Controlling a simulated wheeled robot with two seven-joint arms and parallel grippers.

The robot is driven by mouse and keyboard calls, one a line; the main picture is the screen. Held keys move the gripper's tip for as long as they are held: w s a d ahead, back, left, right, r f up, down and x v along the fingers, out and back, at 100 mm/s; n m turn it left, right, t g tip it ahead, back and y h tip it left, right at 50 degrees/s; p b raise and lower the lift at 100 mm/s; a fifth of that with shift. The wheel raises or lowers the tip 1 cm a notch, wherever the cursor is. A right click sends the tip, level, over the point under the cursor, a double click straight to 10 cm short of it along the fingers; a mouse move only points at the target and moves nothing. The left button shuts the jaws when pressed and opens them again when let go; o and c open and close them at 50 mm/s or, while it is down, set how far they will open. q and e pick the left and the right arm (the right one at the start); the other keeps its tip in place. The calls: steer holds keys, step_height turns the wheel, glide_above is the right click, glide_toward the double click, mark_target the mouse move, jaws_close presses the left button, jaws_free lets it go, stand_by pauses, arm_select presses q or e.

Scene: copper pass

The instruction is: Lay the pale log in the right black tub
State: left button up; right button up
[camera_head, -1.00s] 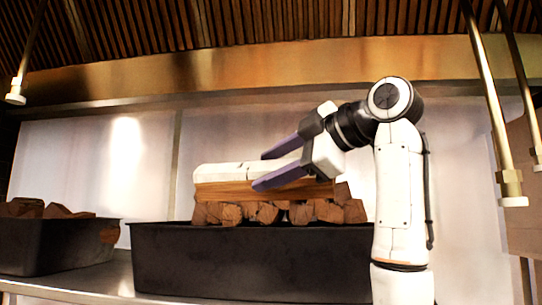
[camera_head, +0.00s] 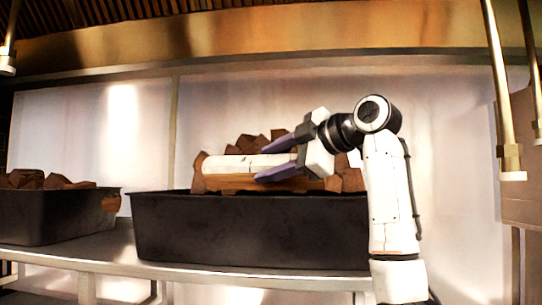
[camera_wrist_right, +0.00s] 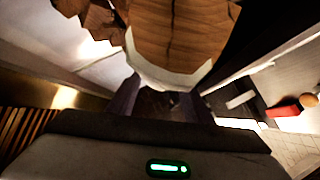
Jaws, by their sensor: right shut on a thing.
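The pale log (camera_head: 232,164) has white bark and a brown split side. It lies level over the right black tub (camera_head: 250,232), among brown wood chunks (camera_head: 200,178) that rise above the rim. My right gripper (camera_head: 268,160) is shut on the log near its right end. In the right wrist view the log (camera_wrist_right: 175,35) reaches between the fingers. I cannot tell whether the log rests on the chunks or hangs just above them. My left gripper is not in view.
A second black tub (camera_head: 50,220) with brown chunks stands at the left on the metal shelf (camera_head: 115,250). A gap of bare shelf lies between the tubs. Brass rods (camera_head: 496,90) hang at the right.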

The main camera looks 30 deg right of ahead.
steer(key=shift+r, duration=0.1)
steer(key=o, duration=1.7)
steer(key=shift+f, duration=0.25)
steer(key=shift+r+b+v, duration=0.2)
steer(key=shift+b+v, duration=0.75)
steer(key=shift+v, duration=4.25)
